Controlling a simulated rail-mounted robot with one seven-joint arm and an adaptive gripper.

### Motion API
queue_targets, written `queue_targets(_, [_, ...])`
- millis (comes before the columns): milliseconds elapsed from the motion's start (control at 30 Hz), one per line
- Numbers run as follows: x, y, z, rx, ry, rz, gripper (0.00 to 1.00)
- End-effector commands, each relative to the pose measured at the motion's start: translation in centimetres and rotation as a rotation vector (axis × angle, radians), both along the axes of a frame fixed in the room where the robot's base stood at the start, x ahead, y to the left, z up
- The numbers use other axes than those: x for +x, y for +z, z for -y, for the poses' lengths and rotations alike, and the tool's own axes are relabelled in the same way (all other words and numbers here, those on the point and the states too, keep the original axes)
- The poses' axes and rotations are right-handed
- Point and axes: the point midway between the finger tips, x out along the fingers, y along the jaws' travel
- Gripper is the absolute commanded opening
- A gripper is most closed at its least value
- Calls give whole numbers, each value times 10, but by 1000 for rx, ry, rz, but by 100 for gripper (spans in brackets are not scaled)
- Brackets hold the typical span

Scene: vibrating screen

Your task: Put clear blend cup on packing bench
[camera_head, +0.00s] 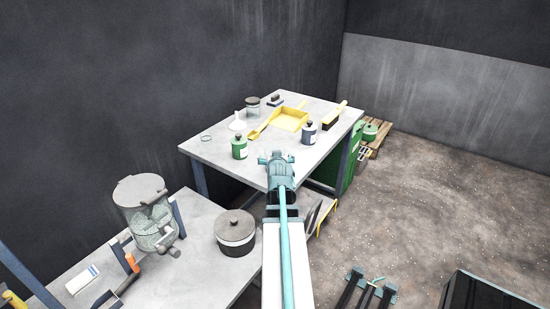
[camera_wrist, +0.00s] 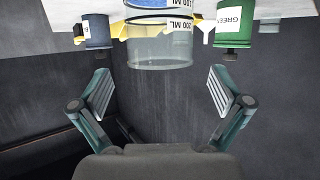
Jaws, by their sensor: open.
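A clear cup (camera_wrist: 160,52) with a blue band and a "200 ML" label shows at the top middle of the wrist view, which looks upside down. It lies ahead of my gripper (camera_wrist: 158,92), between the lines of its two fingers. The fingers are spread wide with nothing between them, and I see no contact with the cup. In the head view my gripper (camera_head: 276,158) is over the front edge of the far grey table (camera_head: 215,152), and my arm hides the cup there. I cannot tell which table is the packing bench.
Near the cup stand a green bottle (camera_head: 239,147) and a dark blue bottle (camera_head: 309,133). A yellow dustpan (camera_head: 291,119), a brush (camera_head: 331,120) and a lidded jar (camera_head: 253,106) are behind. The near bench (camera_head: 196,272) holds a clear-walled machine (camera_head: 143,205) and a lidded pot (camera_head: 236,236).

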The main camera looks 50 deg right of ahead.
Motion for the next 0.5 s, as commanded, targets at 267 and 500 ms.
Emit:
queue_targets(267, [-24, 14, -28, -1, 0, 1, 100])
queue_targets(500, [-27, 17, -32, 0, 0, 0, 100])
